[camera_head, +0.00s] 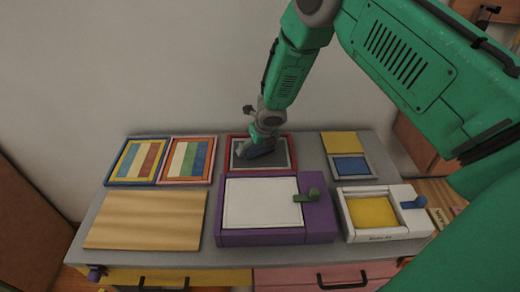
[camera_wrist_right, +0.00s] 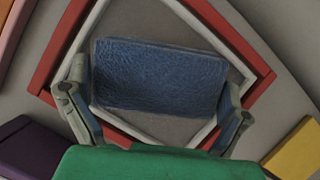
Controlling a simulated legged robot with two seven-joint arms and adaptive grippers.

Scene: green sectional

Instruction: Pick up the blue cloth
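The blue cloth (camera_wrist_right: 158,76) is a thick, textured dark-blue rectangle. In the wrist view it lies across the grey middle of a red-framed square (camera_wrist_right: 258,66) with a pale inner border. My right gripper (camera_wrist_right: 155,100) is over it with its fingers wide apart, one beside each short end of the cloth. I cannot tell whether they touch it. In the head view my right gripper (camera_head: 258,147) reaches down to the red-framed square (camera_head: 232,169) at the back middle of the table, and partly hides the cloth. My left gripper is not in view.
On the grey table (camera_head: 90,232) stand two striped framed panels (camera_head: 162,160), a wooden board (camera_head: 145,220), a purple box (camera_head: 262,236) with a white top, a white box (camera_head: 388,234) with a yellow inset, and yellow and blue squares (camera_head: 345,155). A wall rises behind.

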